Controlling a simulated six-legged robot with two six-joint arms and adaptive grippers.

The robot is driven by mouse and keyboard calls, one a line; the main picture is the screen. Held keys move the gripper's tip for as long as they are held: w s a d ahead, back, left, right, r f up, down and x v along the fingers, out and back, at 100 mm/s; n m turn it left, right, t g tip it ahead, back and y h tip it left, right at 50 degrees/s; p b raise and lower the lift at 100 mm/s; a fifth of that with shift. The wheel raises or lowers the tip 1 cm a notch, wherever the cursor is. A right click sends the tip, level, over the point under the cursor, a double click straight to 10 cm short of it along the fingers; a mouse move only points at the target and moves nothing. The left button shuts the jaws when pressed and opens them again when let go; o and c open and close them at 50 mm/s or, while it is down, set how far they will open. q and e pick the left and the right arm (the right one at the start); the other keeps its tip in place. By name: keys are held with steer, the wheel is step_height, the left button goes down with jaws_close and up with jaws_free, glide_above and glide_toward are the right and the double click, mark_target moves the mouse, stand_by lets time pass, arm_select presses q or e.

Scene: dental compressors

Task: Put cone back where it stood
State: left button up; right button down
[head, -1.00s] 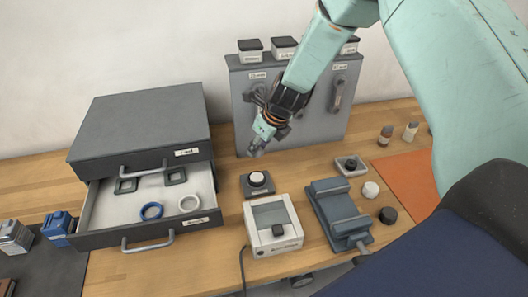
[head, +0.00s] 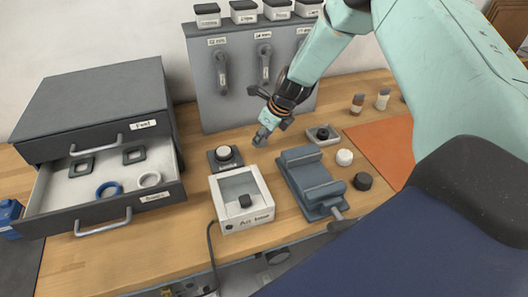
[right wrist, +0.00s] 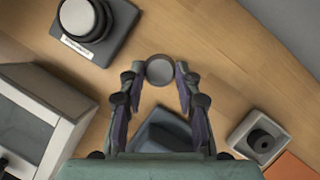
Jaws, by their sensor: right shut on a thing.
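My right gripper (head: 262,136) is over the bench, between the panel and the blue-grey vise-like block. In the right wrist view its fingers (right wrist: 158,80) are closed around a small round grey piece (right wrist: 160,70), seen end-on. I take this piece for the cone, but its full shape is hidden. In the head view the held piece is hard to tell from the fingertips. Bare wood shows around it in the wrist view. My left gripper is not in view.
A dark pad with a white-topped knob (head: 225,154), a white box (head: 258,216), the blue-grey block (head: 297,157) and a small square holder (head: 309,139) surround the spot. An open drawer (head: 170,192) is at left; the grey panel (head: 207,105) stands behind.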

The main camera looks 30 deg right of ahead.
mark_target(265, 145)
steer(key=shift+d+f, duration=0.15)
steer(key=shift+f, duration=0.05)
steer(key=shift+s+d+f, duration=0.1)
steer(key=shift+s+f, duration=0.1)
steer(key=f+b, duration=0.2)
steer(key=shift+a+f, duration=0.3)
steer(key=shift+a, duration=0.05)
steer(key=shift+w+f, duration=0.1)
steer(key=shift+f, duration=0.05)
steer(key=shift+d+f, duration=0.1)
steer(key=shift+d, duration=0.1)
steer(key=shift+s+d+b, duration=0.1)
steer(key=shift+s+b, duration=0.1)
steer(key=shift+b, duration=0.1)
steer(key=c, duration=1.4)
jaws_free()
steer(key=shift+o, duration=0.9)
steer(key=shift+a, duration=0.2)
steer(key=shift+o, duration=1.3)
steer(key=shift+w+f, duration=0.15)
steer(key=shift+w, duration=0.05)
steer(key=shift+d, duration=0.15)
steer(key=shift+s, duration=0.15)
